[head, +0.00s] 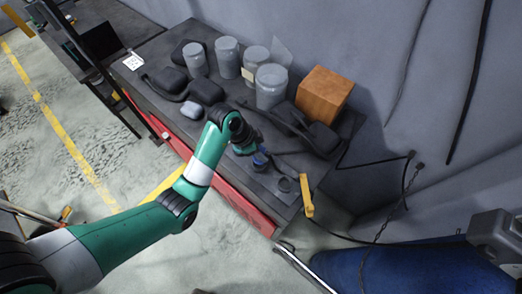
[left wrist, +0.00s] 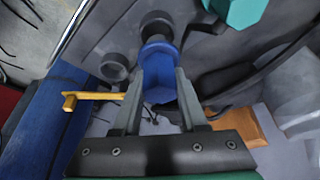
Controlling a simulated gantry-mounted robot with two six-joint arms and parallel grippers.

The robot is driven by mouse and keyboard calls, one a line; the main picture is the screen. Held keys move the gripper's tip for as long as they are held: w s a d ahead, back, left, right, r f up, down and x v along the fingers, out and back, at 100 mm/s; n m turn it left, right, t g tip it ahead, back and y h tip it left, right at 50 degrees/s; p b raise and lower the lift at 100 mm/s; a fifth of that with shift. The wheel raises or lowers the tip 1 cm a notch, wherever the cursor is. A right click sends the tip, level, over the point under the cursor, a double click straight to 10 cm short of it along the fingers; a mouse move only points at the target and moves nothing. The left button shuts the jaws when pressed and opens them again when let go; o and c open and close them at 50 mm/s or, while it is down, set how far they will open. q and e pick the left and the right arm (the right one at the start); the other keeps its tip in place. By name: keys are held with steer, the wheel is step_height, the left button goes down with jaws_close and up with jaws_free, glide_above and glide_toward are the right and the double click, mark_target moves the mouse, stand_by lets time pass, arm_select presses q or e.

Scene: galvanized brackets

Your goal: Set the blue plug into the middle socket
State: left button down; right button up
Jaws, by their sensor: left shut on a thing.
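My left gripper (head: 251,150) is over the front right part of the dark bench. In the left wrist view its two fingers (left wrist: 158,82) are closed on the sides of the blue plug (left wrist: 160,66). The blue plug also shows in the head view (head: 260,159). Its collared end points at a dark round socket (left wrist: 156,21); I cannot tell whether they touch. Another dark round socket (left wrist: 114,68) stands beside it, empty-looking, and shows in the head view (head: 284,184). A green faceted piece (left wrist: 238,9) is on the other side. My right gripper is not in view.
A yellow-orange handle (head: 306,196) sticks out at the bench's right edge. Several grey jars (head: 271,86), dark brackets (head: 300,128) and an orange-brown box (head: 324,94) stand behind. A blue drum-like thing (head: 385,268) is beyond the bench at lower right.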

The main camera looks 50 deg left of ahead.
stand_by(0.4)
arm_select(q)
steer(key=shift+f+b, duration=2)
steer(key=shift+c, duration=1.8)
jaws_free()
steer(key=p+v, duration=0.1)
steer(key=v, duration=0.4)
steer(key=shift+r, duration=0.25)
steer(key=p+v, duration=0.6)
steer(key=shift+s+r, duration=0.1)
